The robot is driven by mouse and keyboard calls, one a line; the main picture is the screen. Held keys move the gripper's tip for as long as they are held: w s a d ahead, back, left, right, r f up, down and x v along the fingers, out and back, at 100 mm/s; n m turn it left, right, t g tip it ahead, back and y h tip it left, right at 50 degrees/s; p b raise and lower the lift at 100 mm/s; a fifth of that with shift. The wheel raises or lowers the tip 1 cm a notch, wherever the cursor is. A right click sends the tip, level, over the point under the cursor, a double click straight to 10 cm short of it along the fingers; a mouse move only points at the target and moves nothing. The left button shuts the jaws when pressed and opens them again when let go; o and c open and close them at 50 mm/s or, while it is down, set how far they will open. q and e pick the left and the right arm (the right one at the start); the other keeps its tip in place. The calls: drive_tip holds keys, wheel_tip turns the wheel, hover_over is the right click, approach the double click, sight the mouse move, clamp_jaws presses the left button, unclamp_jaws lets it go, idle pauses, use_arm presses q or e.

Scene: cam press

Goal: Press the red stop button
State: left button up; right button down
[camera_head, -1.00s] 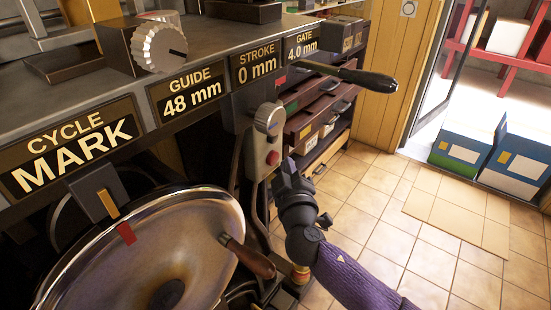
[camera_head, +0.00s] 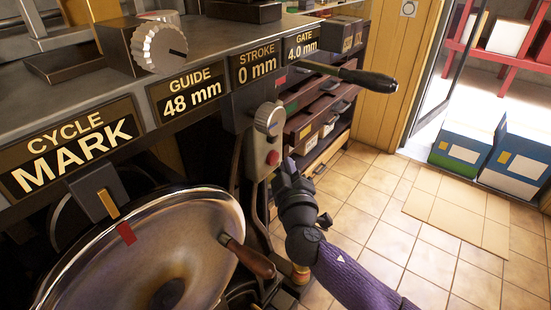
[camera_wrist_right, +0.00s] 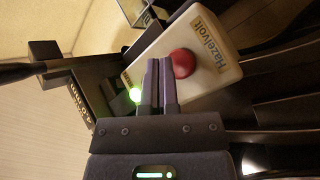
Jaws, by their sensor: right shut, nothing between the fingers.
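The red stop button (camera_head: 273,157) is a round red cap on a pale control box (camera_head: 268,132) below the machine's front edge, under a grey knob. In the right wrist view the red button (camera_wrist_right: 182,64) stands out from the white box (camera_wrist_right: 206,52) marked "Hazelvolt". My right gripper (camera_head: 288,166) is shut and empty, just right of and slightly below the button in the head view. In the wrist view its fingertips (camera_wrist_right: 159,62) lie just left of the button, partly over the box. I cannot tell whether they touch it. My left gripper is out of view.
A lever with a black handle (camera_head: 368,79) sticks out above my right gripper. A large metal wheel (camera_head: 185,225) with a wooden handle (camera_head: 252,260) is at lower left. A green light (camera_wrist_right: 135,95) glows beside the fingers in the wrist view. Tiled floor lies open to the right.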

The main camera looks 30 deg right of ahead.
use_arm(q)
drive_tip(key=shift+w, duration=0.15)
use_arm(e)
drive_tip(key=shift+w+a, duration=0.2)
drive_tip(key=shift+w, duration=0.2)
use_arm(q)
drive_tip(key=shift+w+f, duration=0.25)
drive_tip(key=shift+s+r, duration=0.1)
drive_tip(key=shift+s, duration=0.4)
use_arm(e)
drive_tip(key=shift+w, duration=0.2)
use_arm(q)
drive_tip(key=shift+b, duration=0.3)
use_arm(e)
drive_tip(key=shift+w+a, duration=0.1)
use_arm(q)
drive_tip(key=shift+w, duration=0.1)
use_arm(e)
drive_tip(key=shift+w, duration=0.1)
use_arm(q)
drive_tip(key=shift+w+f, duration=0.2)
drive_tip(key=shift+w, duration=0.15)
